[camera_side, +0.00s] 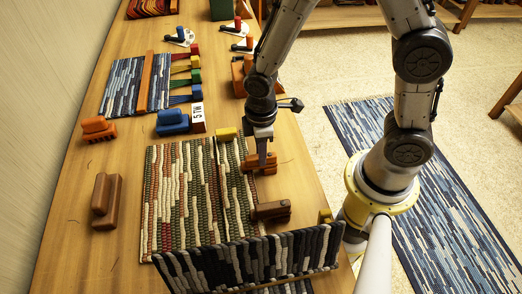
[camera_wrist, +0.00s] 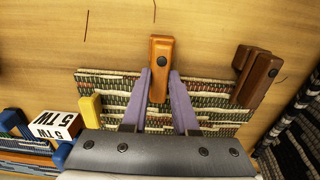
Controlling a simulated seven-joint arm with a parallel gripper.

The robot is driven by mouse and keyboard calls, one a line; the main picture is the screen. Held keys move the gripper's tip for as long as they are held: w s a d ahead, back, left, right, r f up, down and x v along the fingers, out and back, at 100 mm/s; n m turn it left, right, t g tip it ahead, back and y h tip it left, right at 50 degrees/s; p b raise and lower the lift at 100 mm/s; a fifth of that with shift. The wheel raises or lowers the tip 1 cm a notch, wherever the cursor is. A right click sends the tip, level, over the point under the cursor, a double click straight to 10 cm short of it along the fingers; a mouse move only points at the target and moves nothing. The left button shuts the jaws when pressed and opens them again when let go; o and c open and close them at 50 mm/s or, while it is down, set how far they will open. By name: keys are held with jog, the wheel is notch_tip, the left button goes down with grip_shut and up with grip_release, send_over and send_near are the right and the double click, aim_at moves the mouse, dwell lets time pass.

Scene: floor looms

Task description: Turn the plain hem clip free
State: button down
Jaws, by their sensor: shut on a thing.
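The plain hem clip, an orange-brown wooden block with a dark dot (camera_wrist: 161,50), sits at the edge of the green, cream and red striped rug (camera_side: 185,200). In the side view the clip (camera_side: 270,160) is at the rug's right edge, partly hidden by my gripper. My gripper (camera_side: 262,162) points down onto it. In the wrist view its two purple fingers (camera_wrist: 160,82) are shut on the clip's sides. The clip points away from the rug over bare wood. A darker brown clip (camera_side: 271,210) grips the same edge nearer the camera; it also shows in the wrist view (camera_wrist: 257,77).
A yellow block (camera_side: 227,134) is at the rug's far edge. A blue clip (camera_side: 172,123) and a "5 TW" block (camera_side: 198,117) stand behind. An orange clip (camera_side: 99,128) and a brown clip (camera_side: 106,200) lie left. A dark striped rug (camera_side: 250,260) rises in front.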

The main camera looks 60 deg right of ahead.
jog(key=shift+n, duration=0.3)
dwell(0.6)
jog(key=n, duration=0.4)
jog(key=shift+s+a, duration=0.3)
jog(key=shift+s, duration=0.05)
jog(key=n, duration=0.2)
jog(key=s+n, duration=0.1)
jog(key=n, duration=0.2)
jog(key=shift+r, duration=0.1)
jog(key=n, duration=0.4)
jog(key=shift+s+n, duration=0.3)
jog(key=shift+s, duration=0.05)
jog(key=shift+s+d+n, duration=0.15)
jog(key=shift+s+n, duration=0.05)
jog(key=shift+n, duration=0.7)
jog(key=shift+s+d+n, duration=0.1)
jog(key=shift+s+n, duration=0.05)
jog(key=shift+n, duration=0.75)
jog(key=c, duration=0.7)
grip_release()
